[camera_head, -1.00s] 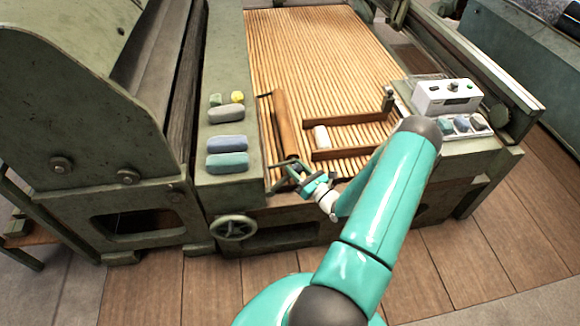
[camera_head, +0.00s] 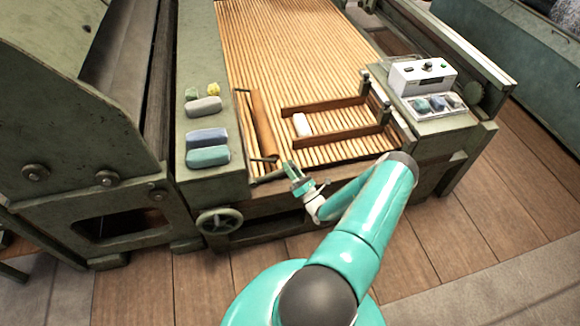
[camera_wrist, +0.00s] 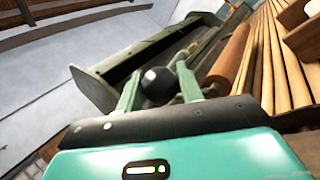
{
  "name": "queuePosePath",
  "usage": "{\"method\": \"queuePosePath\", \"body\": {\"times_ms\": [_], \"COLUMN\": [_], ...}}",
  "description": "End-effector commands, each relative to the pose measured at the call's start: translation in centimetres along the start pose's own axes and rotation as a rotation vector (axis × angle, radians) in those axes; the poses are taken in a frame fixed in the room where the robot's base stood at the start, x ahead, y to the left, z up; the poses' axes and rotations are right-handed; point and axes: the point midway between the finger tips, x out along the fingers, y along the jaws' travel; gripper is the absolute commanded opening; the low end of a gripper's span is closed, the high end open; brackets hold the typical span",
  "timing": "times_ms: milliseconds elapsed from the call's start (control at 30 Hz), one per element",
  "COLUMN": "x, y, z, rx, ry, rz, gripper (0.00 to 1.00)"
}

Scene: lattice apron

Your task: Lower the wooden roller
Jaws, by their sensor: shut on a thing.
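The wooden roller (camera_head: 262,128) is a long reddish-brown cylinder across the left part of the slatted bed. It also shows in the wrist view (camera_wrist: 231,58), right of my gripper. Thin dark rods show at its two ends; whether it rests on the slats I cannot tell. My gripper (camera_head: 287,167) is just off the roller's near end, above the bed's front edge. In the wrist view my gripper (camera_wrist: 158,88) is shut on a round black knob (camera_wrist: 158,86), held between its two green fingers. How the knob joins the roller is hidden.
Two wooden rails (camera_head: 325,105) and a small white block (camera_head: 301,124) lie right of the roller. Several coloured blocks (camera_head: 208,138) sit on the green ledge at left. A white control box (camera_head: 421,78) stands at right. A handwheel (camera_head: 219,221) is below in front.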

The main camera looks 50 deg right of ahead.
Motion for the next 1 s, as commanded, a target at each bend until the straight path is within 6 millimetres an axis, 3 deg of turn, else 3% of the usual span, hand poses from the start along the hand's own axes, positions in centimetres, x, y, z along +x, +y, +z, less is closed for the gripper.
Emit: {"method": "queuePosePath", "body": {"times_ms": [333, 367, 467, 800, 1000], "x": [-0.4, -0.4, -0.3, -0.5, -3.1], "y": [-0.3, -0.3, -0.3, -0.2, -0.2], "z": [-0.1, -0.1, -0.1, -0.1, -0.1], "rx": [0.003, 0.003, 0.003, 0.003, 0.003], "ry": [0.002, 0.002, 0.002, 0.001, 0.001], "rz": [-0.012, -0.012, -0.010, -0.007, -0.009], "gripper": [0.00, 0.41, 0.58, 0.58, 0.58]}}
